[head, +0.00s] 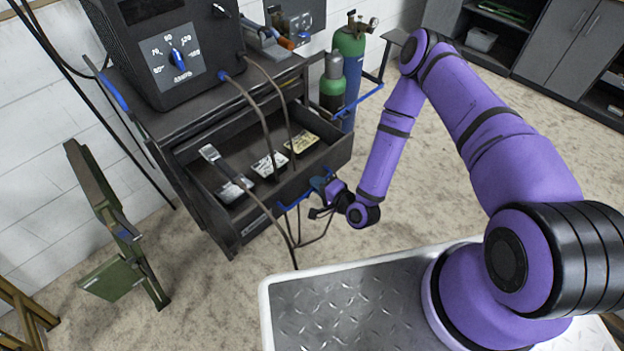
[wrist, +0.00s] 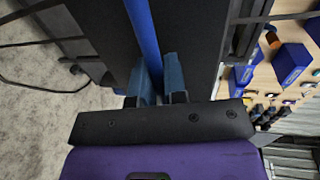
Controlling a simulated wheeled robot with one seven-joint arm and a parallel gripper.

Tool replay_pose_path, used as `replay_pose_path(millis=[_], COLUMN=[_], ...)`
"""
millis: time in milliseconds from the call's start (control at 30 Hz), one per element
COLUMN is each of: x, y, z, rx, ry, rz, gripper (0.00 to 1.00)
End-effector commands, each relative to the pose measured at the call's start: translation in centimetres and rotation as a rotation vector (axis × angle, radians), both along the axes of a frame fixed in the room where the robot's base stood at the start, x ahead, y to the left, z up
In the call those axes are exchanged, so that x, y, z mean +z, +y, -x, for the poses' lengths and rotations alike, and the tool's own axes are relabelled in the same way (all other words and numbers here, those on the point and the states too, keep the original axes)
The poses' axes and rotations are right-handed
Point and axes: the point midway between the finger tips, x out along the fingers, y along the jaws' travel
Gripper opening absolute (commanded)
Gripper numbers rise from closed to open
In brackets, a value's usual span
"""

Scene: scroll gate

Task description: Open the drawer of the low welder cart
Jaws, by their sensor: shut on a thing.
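The low welder cart (head: 160,122) is dark grey and stands against the wall at the left of the head view. Its drawer (head: 262,208) is pulled out, and its inside shows. A blue bar handle (head: 284,207) runs along the drawer's front. My gripper (head: 318,188) is at the right part of this handle. In the wrist view the blue bar (wrist: 142,35) passes between the two fingers of my gripper (wrist: 158,82), which is shut on it. The exact contact is partly hidden in the head view.
Several small boxes (head: 268,165) lie in the drawer. A welder (head: 175,55) stands on the cart, its cables hanging over the drawer. Gas bottles (head: 348,55) stand behind the cart. A green folding stand (head: 118,280) is at the left. The floor (head: 225,310) before the cart is clear.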

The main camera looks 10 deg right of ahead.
Motion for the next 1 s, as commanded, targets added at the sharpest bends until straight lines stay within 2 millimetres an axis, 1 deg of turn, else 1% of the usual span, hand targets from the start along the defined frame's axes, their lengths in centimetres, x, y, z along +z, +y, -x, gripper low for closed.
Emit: replay_pose_path(millis=[367, 400, 500, 833, 933, 1000], x=[0.0, 0.0, 0.0, 0.0, 0.1, 0.3], y=[-0.1, -0.1, -0.1, -0.3, -0.8, -1.3], z=[0.2, 0.2, 0.2, 0.4, 1.0, 1.9], rx=[0.000, 0.000, 0.000, 0.000, 0.000, -0.001], ry=[-0.001, -0.001, -0.001, 0.001, 0.002, 0.003], rz=[0.001, 0.001, 0.001, 0.001, 0.000, 0.000], gripper=[0.00, 0.15, 0.36, 0.36, 0.36, 0.36])
